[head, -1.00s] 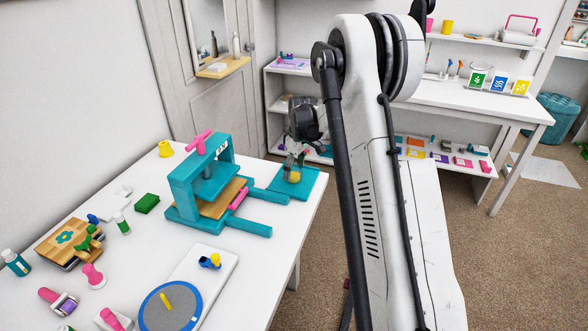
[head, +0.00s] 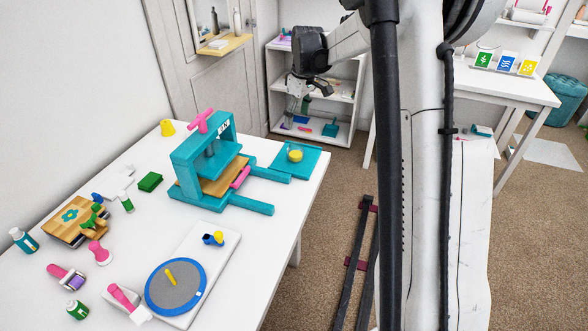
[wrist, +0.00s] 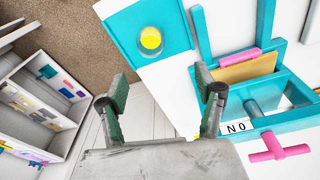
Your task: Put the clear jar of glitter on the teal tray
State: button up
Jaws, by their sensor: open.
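The clear jar of glitter (head: 295,155), with yellow showing in it, sits on the teal tray (head: 310,166) at the table's far right corner. In the wrist view, the jar (wrist: 150,38) is seen from above, standing inside the edges of the tray (wrist: 176,22). My gripper (head: 296,106) is raised above and beyond the tray, clear of the jar. In the wrist view, the fingers of my gripper (wrist: 161,76) are spread with nothing between them.
A teal press (head: 205,165) with a pink handle stands just left of the tray. A blue-rimmed turntable (head: 190,292) and several craft items cover the nearer table. White shelves (head: 335,95) with small items stand behind my gripper. Carpet is open right of the table.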

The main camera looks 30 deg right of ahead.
jog(key=s+a+r+m+t, duration=0.1)
jog(key=s+a+r, duration=0.45)
jog(key=s, duration=0.25)
jog(key=s+a+r+m+t, duration=0.1)
jog(key=s+a+r+m, duration=0.1)
jog(key=s+a+r, duration=0.45)
jog(key=s+a+f+m+t, duration=0.1)
jog(key=s+a, duration=0.3)
jog(key=s, duration=0.6)
jog(key=s+a+f+m+t, duration=0.1)
jog(key=s+a+f, duration=0.3)
jog(key=s, duration=0.7)
jog(key=shift+a+m+t+h, duration=0.2)
jog(key=shift+m+t+h, duration=0.15)
jog(key=shift+t, duration=0.45)
